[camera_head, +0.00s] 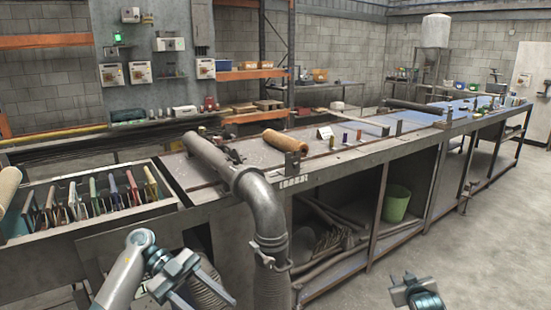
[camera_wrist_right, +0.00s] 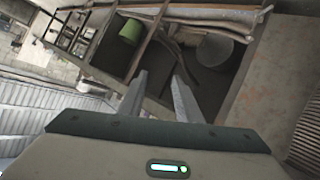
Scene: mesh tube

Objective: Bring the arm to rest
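My right gripper (camera_head: 412,288) shows at the bottom right of the head view, low over the floor and apart from the bench. In the right wrist view its two fingers (camera_wrist_right: 158,97) stand apart with nothing between them. My left arm (camera_head: 128,270) comes in at the bottom left of the head view, in front of the bench.
A thick grey pipe (camera_head: 262,205) bends down over the front of the long workbench (camera_head: 345,155). A tray of coloured-handled tools (camera_head: 95,195) is at the left. A green bucket (camera_head: 395,203) stands on the lower shelf; the right wrist view shows it too (camera_wrist_right: 130,31). The floor (camera_head: 475,240) at the right is clear.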

